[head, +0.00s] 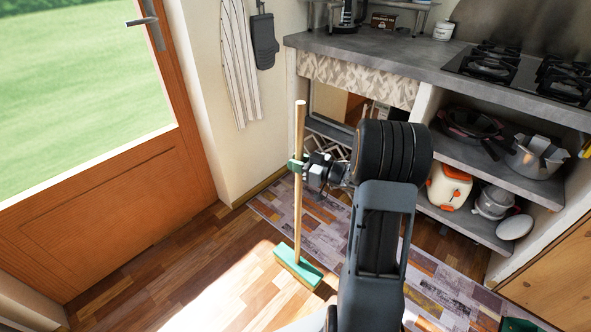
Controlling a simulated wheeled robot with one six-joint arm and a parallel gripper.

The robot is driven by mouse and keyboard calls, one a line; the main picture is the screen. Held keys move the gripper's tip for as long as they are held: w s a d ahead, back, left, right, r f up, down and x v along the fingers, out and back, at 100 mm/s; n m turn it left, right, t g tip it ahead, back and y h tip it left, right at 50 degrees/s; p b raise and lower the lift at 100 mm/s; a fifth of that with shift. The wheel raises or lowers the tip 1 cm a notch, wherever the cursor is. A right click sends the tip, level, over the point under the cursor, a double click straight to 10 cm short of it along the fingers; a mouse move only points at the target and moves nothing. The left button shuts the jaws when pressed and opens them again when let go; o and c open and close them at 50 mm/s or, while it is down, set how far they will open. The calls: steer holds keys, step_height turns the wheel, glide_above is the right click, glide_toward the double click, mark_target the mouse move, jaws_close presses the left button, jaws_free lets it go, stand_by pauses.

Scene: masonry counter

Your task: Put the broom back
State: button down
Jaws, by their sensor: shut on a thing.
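The broom has a wooden handle (299,213) and a green head (297,267). It stands about upright in the head view, left of my arm, with its head at floor level. I cannot tell whether the head touches the floor. My gripper (298,167) is shut on the handle, below its top end. Green parts show where the gripper meets the handle. Part of the handle there is hidden by the gripper.
A wooden door (130,210) with a glass pane is at the left. A striped apron (238,60) and a dark mitt (264,42) hang on the wall. A masonry counter (400,60) with shelves of pots stands behind and right. A patterned rug (325,225) lies before it. Floor at the left is clear.

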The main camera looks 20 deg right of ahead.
steer(key=shift+f, duration=0.35)
steer(key=c, duration=1.4)
jaws_free()
steer(key=shift+f, duration=0.25)
steer(key=o, duration=0.5)
steer(key=shift+r, duration=0.1)
